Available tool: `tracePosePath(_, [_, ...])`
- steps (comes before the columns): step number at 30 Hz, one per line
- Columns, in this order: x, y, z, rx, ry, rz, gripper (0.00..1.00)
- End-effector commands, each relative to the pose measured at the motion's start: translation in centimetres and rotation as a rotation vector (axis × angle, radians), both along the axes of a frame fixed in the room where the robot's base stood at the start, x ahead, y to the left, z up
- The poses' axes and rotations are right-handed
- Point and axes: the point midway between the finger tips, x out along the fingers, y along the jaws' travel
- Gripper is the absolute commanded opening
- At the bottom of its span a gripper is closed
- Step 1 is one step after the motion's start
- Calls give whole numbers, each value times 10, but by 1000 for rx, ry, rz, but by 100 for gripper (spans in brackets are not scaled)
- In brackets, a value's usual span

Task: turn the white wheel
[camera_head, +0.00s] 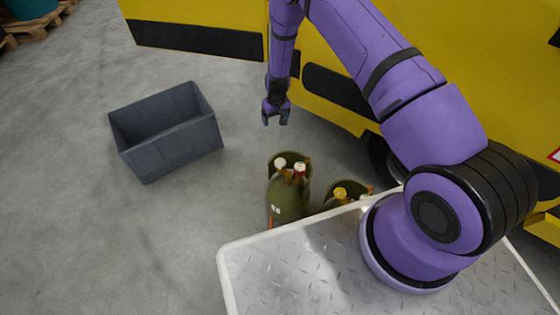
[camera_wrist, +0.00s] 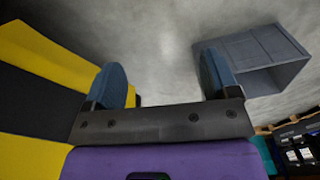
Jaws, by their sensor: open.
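Green gas cylinders stand on the floor in the head view. One cylinder (camera_head: 287,203) carries a white wheel (camera_head: 280,162) on top, at the left. A red-and-white top (camera_head: 299,169) is close beside it; I cannot tell exactly which cylinder each top belongs to. My gripper (camera_head: 275,118) hangs above and beyond the white wheel, apart from it. Its two blue fingers are spread with nothing between them in the wrist view (camera_wrist: 162,75). The wheel does not show in the wrist view.
A second green cylinder with a yellow top (camera_head: 340,193) stands to the right, partly hidden by my deck. A grey open bin (camera_head: 170,145) is on the floor at left. A yellow vehicle (camera_head: 200,17) borders the back and right. The floor between bin and cylinders is clear.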

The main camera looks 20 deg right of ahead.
Motion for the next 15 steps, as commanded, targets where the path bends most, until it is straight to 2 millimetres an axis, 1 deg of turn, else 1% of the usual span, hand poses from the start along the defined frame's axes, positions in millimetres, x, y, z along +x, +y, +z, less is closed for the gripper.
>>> tracePosePath(1, [-8,0,-27,-7,15,4,81])
tracePosePath(3, [-16,-1,-56,-15,25,8,81])
tracePosePath(6, [-27,-2,-90,-25,36,14,81])
tracePosePath(10, [-38,-3,-118,-34,46,19,81])
tracePosePath(15, [-43,-4,-134,-38,49,21,81])
